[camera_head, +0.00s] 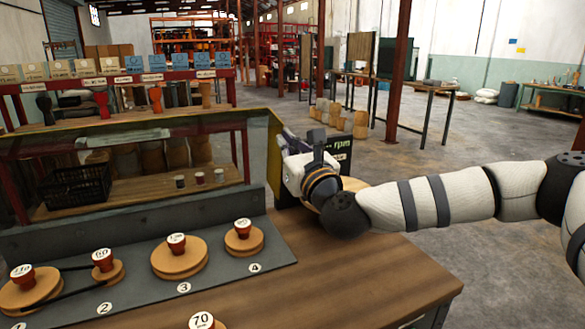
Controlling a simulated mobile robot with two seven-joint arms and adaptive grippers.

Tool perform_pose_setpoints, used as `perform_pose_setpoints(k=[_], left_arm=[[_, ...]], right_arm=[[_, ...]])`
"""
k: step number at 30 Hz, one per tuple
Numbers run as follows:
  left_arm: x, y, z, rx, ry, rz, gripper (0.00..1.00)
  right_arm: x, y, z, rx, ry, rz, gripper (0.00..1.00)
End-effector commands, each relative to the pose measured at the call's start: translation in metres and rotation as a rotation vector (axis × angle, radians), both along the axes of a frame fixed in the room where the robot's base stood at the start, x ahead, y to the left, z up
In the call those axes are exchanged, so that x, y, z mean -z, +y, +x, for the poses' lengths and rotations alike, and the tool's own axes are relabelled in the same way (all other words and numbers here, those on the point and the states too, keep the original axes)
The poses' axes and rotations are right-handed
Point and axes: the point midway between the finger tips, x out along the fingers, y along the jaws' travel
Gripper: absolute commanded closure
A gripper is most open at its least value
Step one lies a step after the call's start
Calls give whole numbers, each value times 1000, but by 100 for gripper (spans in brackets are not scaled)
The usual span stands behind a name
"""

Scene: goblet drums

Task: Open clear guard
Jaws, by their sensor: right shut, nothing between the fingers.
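The clear guard (258,150) is a see-through panel with a yellow-olive tinted edge. It spans from the left side of the head view to near my right gripper, above and behind the row of wooden pulleys. A pale bar (124,138) shows along its upper part. My right gripper (288,143) is at the guard's right end, shut with nothing between its fingers. The fingers are small and partly hidden by the wrist, so I cannot tell whether they touch the guard. My left gripper is not in view.
Wooden pulleys with red knobs (180,257) stand on a grey numbered panel (222,275). A dark rpm display (341,146) is behind my right wrist. A black crate (76,187) sits on the shelf behind. The bench top (350,275) is clear at front right.

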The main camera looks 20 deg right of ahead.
Motion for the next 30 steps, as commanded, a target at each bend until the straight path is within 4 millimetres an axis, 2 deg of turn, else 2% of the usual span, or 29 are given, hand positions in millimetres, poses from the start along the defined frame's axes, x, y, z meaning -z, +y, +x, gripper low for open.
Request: perform_pose_setpoints(k=[4, 12, 30], left_arm=[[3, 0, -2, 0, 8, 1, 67], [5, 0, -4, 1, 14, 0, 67], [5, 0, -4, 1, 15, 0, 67]], right_arm=[[-11, 0, 11, 1, 0, -1, 100], [-21, 0, 21, 1, 1, 0, 100], [-23, 0, 23, 0, 1, -1, 100]])
